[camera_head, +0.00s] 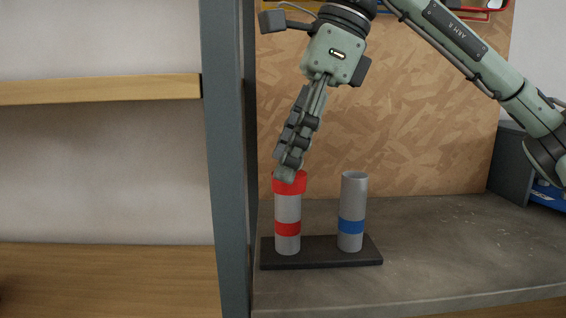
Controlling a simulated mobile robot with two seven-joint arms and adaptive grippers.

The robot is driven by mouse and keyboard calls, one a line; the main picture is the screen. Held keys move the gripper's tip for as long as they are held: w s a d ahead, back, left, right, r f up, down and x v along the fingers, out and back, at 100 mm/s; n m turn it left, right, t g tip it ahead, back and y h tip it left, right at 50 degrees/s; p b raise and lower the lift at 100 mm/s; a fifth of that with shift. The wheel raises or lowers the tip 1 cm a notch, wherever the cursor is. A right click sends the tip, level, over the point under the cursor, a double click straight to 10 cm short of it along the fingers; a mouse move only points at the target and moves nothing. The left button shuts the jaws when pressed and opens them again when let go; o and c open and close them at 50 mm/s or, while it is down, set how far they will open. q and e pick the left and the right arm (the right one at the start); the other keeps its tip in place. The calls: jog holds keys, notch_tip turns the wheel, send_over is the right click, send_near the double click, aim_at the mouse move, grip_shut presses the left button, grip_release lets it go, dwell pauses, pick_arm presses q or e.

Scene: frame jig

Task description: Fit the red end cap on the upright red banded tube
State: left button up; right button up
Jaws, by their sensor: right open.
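The grey tube with a red band (288,229) stands upright on the left of a black base (320,259). The red end cap (279,186) sits on the top of this tube and looks level. My right gripper (287,177) comes down from above with its fingertips at the cap, covering part of its top. The gripper is open; its fingers are seen edge-on, so the gap does not show. A grey tube with a blue band (351,226) stands upright on the right of the base, with no cap on it. My left gripper is not in view.
A grey upright post (226,200) stands close to the left of the base. Wooden shelves (100,89) lie left of it. A chipboard panel (420,130) is behind. The grey worktop (450,240) is clear to the right.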

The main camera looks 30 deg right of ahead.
jog(key=v, duration=1)
jog(key=shift+r, duration=0.1)
